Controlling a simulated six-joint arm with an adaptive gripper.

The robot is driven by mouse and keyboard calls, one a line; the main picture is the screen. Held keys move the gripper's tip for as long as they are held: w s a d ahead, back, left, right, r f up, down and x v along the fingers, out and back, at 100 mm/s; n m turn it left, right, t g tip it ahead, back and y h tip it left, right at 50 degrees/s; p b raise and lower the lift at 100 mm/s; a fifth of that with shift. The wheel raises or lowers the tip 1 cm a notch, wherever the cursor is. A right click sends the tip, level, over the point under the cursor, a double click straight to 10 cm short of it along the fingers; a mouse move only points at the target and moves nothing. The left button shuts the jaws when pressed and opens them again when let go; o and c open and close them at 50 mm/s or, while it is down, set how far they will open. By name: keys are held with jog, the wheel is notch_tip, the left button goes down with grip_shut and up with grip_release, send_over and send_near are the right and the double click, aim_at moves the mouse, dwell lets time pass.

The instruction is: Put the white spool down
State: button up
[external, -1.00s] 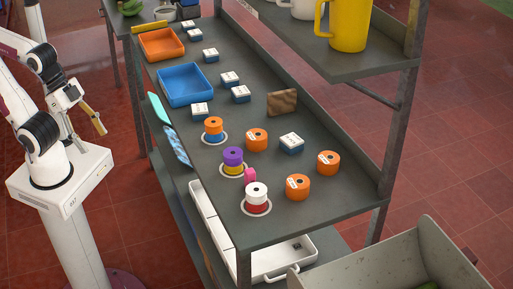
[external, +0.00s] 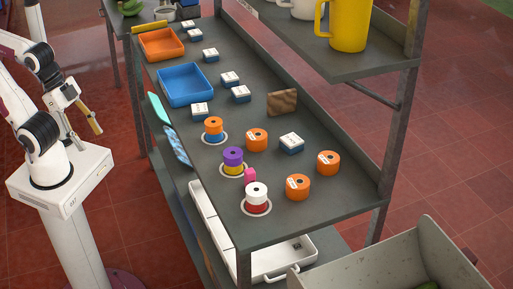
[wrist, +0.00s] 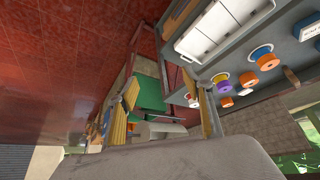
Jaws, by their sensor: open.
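The white spool (external: 257,190) sits upright on a red spool (external: 256,207), which stands on a round white disc (external: 268,211) at the near end of the grey shelf. My gripper (external: 90,115) is at the left, off the shelf and well apart from the spools. Its yellowish fingers are spread with nothing between them in the wrist view (wrist: 165,112). In that view several small spools show at the upper right, including a purple one (wrist: 221,78); which of them is white is hard to tell.
A purple spool (external: 233,154) on a yellow one and an orange spool (external: 213,123) on a blue one stand on discs behind. A blue tray (external: 185,97) lies farther back.

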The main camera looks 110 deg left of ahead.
jog(key=w+a+f+n+t, duration=0.15)
jog(key=w+t, duration=0.25)
jog(key=w, duration=2.2)
jog(key=n+t+y, duration=0.2)
jog(key=t+y, duration=0.1)
jog(key=y, duration=0.1)
send_near(256, 193)
jog(key=w+a, duration=0.2)
jog(key=a, duration=0.1)
jog(key=shift+s+d, duration=0.15)
jog(key=shift+d, duration=0.1)
jog(key=shift+x, duration=1.3)
jog(key=shift+f, duration=0.15)
